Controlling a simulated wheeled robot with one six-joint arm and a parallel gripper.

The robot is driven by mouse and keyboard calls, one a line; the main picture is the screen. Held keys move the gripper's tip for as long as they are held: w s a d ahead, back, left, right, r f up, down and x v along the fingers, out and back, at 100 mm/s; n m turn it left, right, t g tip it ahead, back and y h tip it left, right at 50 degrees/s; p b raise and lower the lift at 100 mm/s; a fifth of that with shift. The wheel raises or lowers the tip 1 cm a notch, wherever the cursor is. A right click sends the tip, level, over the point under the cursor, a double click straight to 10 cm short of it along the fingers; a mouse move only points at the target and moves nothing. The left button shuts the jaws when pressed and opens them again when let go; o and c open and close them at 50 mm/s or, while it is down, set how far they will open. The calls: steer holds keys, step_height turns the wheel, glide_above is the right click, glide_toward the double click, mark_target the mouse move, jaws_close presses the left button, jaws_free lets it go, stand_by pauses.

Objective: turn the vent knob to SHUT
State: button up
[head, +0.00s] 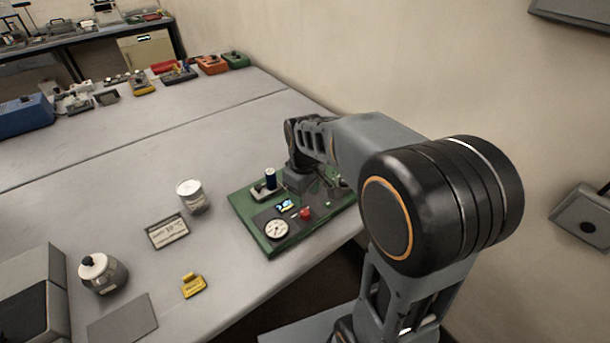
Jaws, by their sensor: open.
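A green board (268,242) lies on the table and carries an apparatus. A white round gauge (277,229) sits at its front, with a small red knob (305,213) to the right of it. I cannot tell whether this red knob is the vent knob, and no SHUT mark is readable. A dark blue cylinder with a pale top (270,179) stands at the back left of the board. My gripper (297,184) is open and points down over the back of the board. Its fingertips are hard to make out, and my arm hides the board's back right part.
Several small devices line the table's far edge. The wall is close behind my arm.

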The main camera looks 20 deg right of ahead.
step_height(320, 180, up, 6)
steer(key=shift+r, duration=0.2)
stand_by(0.6)
